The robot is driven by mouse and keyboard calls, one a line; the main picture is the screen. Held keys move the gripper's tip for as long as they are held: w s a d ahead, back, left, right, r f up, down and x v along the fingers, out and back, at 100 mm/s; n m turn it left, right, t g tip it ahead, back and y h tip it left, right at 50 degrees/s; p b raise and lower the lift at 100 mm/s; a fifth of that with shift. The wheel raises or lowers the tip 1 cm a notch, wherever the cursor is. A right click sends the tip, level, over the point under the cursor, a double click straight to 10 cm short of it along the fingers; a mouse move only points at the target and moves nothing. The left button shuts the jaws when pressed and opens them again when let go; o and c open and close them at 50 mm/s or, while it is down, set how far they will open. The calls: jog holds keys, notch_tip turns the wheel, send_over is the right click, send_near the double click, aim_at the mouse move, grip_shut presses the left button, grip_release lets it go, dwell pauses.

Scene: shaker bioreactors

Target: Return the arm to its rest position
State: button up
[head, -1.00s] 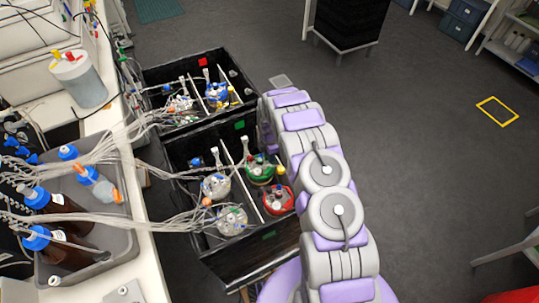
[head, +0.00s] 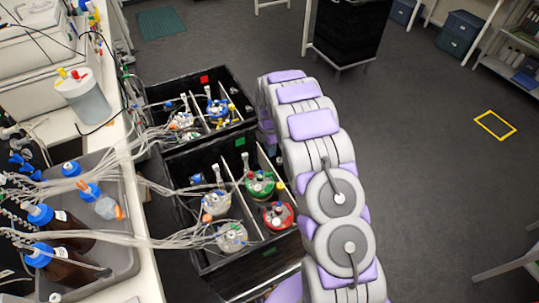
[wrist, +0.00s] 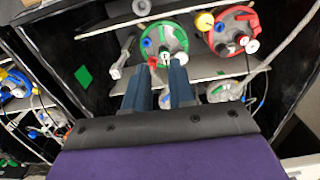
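My arm reaches away from me in the head view, along the right side of two black shaker boxes. My gripper is hidden behind the arm there. In the wrist view my gripper (wrist: 159,78) shows two dark blue fingers with a gap between them, open and with nothing seen held. Beyond the fingertips are a green-lidded vessel (wrist: 166,40) and a red-lidded vessel (wrist: 232,30), inside the near black box (wrist: 60,22). The fingertips overlap the green-lidded vessel in the picture; I cannot tell any contact.
The near black box (head: 250,279) and far black box (head: 160,92) hold several vessels with tubing. A white bench at left carries a grey tray (head: 122,262) with bottles. Open floor (head: 420,170) lies to the right, with a yellow floor square (head: 495,125).

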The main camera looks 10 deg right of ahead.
jog(key=shift+r, duration=0.55)
jog(key=shift+r, duration=0.1)
jog(key=s+r+m+b, duration=0.1)
jog(key=s+r+m, duration=0.9)
jog(key=s+r, duration=0.95)
jog(key=s+r+m+g, duration=0.1)
jog(key=s+m, duration=0.4)
jog(key=s, duration=0.9)
jog(key=s+r+m+b, duration=0.1)
jog(key=s+r+m, duration=0.2)
jog(key=s, duration=1.1)
jog(key=a+m, duration=0.1)
jog(key=m, duration=0.1)
jog(key=shift+m+g, duration=0.3)
jog(key=shift+g, duration=0.1)
